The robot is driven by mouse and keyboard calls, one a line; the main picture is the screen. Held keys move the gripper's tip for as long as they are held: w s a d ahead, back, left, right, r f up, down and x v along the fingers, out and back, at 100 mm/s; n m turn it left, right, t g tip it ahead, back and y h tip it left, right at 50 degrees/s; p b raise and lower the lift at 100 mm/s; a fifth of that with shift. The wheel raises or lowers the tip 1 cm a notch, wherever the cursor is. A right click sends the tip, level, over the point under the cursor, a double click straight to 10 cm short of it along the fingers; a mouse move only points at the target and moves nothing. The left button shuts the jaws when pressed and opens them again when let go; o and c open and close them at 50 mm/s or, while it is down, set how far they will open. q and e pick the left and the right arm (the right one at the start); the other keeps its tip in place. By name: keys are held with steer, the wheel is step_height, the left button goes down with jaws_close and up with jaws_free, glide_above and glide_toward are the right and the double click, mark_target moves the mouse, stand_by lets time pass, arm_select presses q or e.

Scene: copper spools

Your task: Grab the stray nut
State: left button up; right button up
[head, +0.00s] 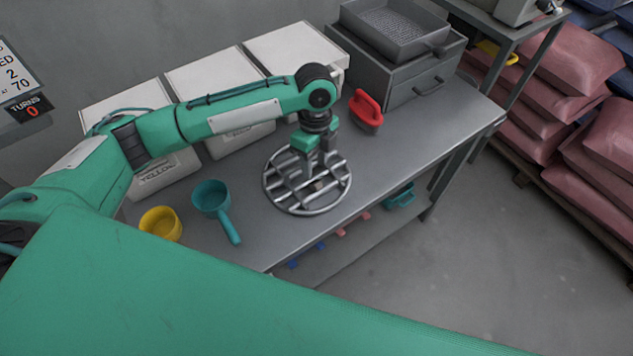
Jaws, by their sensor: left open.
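My left gripper (309,174) points down over a round metal grate (284,199) on the grey workbench. The gripper is open, with its fingertips low at the bars near the middle of the grate. A small brownish thing (318,186) shows between the bars right beside the fingertips. It may be the nut, but it is too small and partly covered to tell. I cannot tell whether the fingers touch it. My right gripper is not in view.
A teal scoop (212,197) and a yellow cup (160,224) stand left of the grate. A red-handled tool (366,112) lies behind it, right of my arm. White bins (297,50) and a grey drawer box (410,80) line the back. The bench's right part is clear.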

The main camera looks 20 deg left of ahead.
mark_target(316, 183)
arm_select(q)
steer(key=shift+s+d+f+p, duration=0.1)
steer(key=shift+d+f+p, duration=0.1)
steer(key=shift+f, duration=0.45)
steer(key=shift+s+d+f+p, duration=0.1)
steer(key=shift+f+p, duration=0.05)
steer(key=shift+f, duration=0.45)
step_height(316, 183, down, 2)
steer(key=shift+s+f, duration=0.25)
steer(key=shift+f, duration=0.15)
steer(key=shift+s+f, duration=0.1)
steer(key=shift+s, duration=0.05)
steer(key=shift+c, duration=0.5)
steer(key=c, duration=0.7)
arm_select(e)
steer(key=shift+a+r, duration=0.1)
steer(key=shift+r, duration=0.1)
